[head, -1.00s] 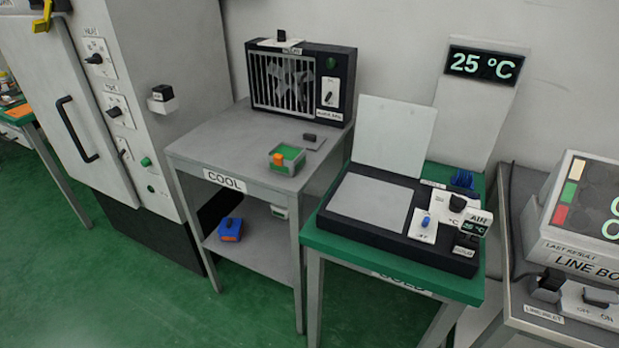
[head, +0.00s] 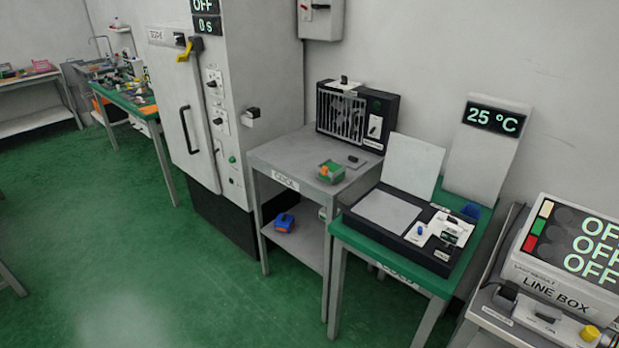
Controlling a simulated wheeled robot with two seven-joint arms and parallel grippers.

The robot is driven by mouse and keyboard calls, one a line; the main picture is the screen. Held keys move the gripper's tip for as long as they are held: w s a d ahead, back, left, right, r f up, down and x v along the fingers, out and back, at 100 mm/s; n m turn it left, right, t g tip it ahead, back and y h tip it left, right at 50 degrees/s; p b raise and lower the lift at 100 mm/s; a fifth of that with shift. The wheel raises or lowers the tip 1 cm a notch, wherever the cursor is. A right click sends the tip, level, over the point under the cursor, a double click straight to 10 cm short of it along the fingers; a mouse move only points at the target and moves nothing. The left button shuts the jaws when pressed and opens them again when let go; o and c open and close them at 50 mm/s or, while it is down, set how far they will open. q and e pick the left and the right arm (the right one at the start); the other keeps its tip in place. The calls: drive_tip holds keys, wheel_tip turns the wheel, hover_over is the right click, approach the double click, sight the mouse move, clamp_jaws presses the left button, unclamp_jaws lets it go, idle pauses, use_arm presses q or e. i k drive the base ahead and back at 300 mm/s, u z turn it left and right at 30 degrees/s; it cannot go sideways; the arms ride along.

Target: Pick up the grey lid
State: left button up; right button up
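A small flat grey piece with a dark knob, which looks like the grey lid (head: 355,163), lies on the grey table marked COOL (head: 283,158). It is near the table's right edge, behind and to the right of a green box with an orange part (head: 330,172). The lid is small here and its details are hard to make out. Neither of my grippers is in the head view.
A caged fan unit (head: 355,115) stands at the back of the COOL table. To the right, a green table (head: 344,234) holds a black plate unit (head: 386,212). A tall grey cabinet (head: 262,70) stands left. Green floor (head: 150,270) is open in front.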

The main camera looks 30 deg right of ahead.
sight(351, 161)
drive_tip(key=u, duration=0.6)
drive_tip(key=i, duration=2.35)
drive_tip(key=z, duration=1.2)
drive_tip(key=i, duration=1.2)
drive_tip(key=z, duration=1.2)
